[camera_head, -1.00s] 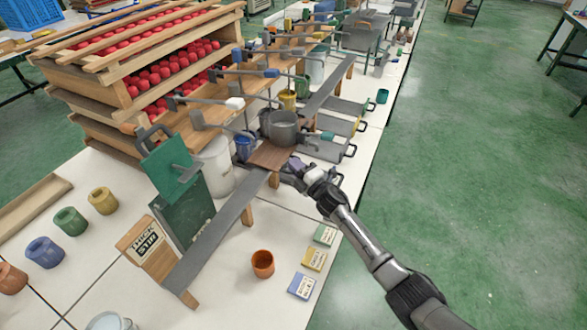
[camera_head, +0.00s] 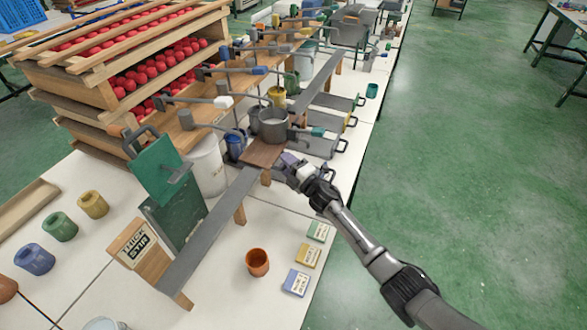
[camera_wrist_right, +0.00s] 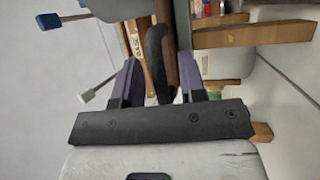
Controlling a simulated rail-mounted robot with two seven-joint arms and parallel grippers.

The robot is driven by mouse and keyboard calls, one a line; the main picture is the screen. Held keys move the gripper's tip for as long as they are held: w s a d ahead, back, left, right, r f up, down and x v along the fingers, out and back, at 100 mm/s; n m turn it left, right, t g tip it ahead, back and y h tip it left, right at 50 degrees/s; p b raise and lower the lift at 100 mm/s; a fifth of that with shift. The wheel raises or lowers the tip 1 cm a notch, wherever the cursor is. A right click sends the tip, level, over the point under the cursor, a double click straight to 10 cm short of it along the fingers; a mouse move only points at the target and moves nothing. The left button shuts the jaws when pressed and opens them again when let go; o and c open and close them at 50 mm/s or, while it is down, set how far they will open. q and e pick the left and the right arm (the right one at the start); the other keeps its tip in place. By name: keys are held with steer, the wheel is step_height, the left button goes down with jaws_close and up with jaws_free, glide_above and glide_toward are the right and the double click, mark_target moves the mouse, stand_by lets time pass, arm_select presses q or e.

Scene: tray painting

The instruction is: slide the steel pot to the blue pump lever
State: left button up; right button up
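The steel pot (camera_head: 273,127) is a grey cylinder, upright on a brown wooden board (camera_head: 262,155) set in the narrow grey rail. The blue pump lever I take to be the blue-tipped one (camera_head: 259,71) behind the pot; other blue-tipped levers make this unsure. A blue tip also shows in the right wrist view (camera_wrist_right: 48,21). My right gripper (camera_head: 288,160) is low beside the board, on its right, near the pot. In the wrist view its purple fingers (camera_wrist_right: 158,82) are apart, with a dark curved piece between or beyond them; contact is unclear. My left gripper is out of view.
An orange cup (camera_head: 257,262) stands in front. The rail (camera_head: 205,245) is bare toward the front.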

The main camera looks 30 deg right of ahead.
arm_select(q)
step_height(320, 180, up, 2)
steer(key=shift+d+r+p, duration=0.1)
steer(key=shift+p, duration=0.9)
arm_select(e)
steer(key=v, duration=1.3)
steer(key=shift+s, duration=0.35)
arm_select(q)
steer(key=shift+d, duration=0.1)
arm_select(e)
steer(key=shift+d, duration=0.1)
